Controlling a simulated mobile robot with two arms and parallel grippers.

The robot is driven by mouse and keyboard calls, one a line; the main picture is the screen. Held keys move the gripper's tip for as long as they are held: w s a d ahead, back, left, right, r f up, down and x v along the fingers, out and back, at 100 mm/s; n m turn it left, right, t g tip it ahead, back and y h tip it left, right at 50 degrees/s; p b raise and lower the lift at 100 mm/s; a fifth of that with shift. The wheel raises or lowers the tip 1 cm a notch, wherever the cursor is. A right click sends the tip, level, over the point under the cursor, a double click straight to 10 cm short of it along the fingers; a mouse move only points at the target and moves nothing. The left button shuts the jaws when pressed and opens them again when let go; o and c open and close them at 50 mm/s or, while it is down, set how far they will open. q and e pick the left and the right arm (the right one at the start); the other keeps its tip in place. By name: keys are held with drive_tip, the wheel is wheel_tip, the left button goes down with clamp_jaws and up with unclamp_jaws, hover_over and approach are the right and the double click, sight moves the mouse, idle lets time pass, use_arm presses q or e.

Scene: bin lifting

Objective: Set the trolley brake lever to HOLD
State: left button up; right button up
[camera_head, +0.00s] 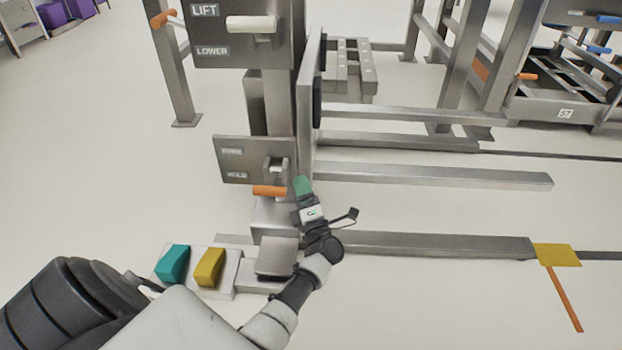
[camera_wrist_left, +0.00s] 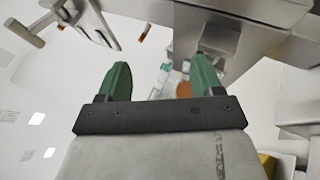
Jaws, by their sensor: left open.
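The brake lever with its orange grip (camera_head: 269,190) is on a grey metal plate (camera_head: 222,148) low on the trolley column. The grip sits at the plate's lower edge, just below the level of the lower label, which seems to read HOLD; the upper label is blurred. My left gripper (camera_head: 303,187), with green fingertips, is just right of the grip. Whether they touch is unclear. In the left wrist view the gripper (camera_wrist_left: 162,80) is open, and an orange round end shows between the fingers near the right one; I cannot tell if it is this grip. My right gripper is out of view.
Above is a LIFT/LOWER plate (camera_head: 207,50) with a pale-handled lever (camera_head: 251,23). Teal (camera_head: 172,263) and yellow (camera_head: 209,267) pedals lie below, near my left arm. Long metal forks (camera_head: 430,175) extend right. Open floor lies to the left.

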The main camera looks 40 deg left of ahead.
use_arm(q)
drive_tip(key=shift+w+d+r+p, duration=0.15)
drive_tip(key=shift+d+r, duration=0.2)
drive_tip(key=shift+d, duration=0.25)
drive_tip(key=shift+w+d+r+p, duration=0.15)
drive_tip(key=shift+d+r, duration=0.15)
drive_tip(key=shift+d, duration=0.3)
drive_tip(key=shift+s, duration=0.15)
